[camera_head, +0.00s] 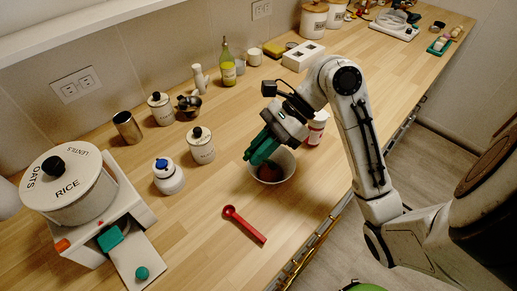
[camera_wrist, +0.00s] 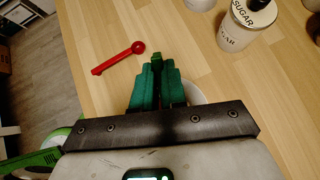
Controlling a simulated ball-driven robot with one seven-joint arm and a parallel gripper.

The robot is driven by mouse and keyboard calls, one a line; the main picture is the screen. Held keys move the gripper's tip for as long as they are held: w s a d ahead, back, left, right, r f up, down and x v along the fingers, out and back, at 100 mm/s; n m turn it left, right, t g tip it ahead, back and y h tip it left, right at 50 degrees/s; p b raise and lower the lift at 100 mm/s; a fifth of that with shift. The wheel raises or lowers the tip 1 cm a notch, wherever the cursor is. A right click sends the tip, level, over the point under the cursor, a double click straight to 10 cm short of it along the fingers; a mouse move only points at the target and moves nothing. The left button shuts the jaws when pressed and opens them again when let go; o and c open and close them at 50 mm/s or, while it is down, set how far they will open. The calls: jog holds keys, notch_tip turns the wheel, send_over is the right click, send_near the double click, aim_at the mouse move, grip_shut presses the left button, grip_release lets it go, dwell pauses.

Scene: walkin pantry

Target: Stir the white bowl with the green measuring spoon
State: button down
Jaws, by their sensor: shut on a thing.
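The white bowl (camera_head: 288,172) stands on the wooden counter with brown contents inside. My gripper (camera_head: 262,152) is over the bowl, its teal fingers pointing down toward it and hiding part of it. In the wrist view the fingers are closed around a narrow dark green piece, which looks like the green measuring spoon (camera_wrist: 156,61). The spoon's scoop is hidden, so I cannot tell whether it touches the contents. A bit of the bowl's rim (camera_wrist: 195,93) shows behind the right finger in the wrist view.
A red measuring spoon (camera_head: 244,225) lies on the counter in front of the bowl. A red-and-white jar (camera_head: 317,128) stands close behind the bowl. Lidded canisters (camera_head: 201,146) and a white rice dispenser (camera_head: 68,190) stand to the left. The counter's front edge is near.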

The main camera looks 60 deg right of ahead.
jog(key=shift+r+p, duration=2.8)
jog(key=shift+r, duration=0.5)
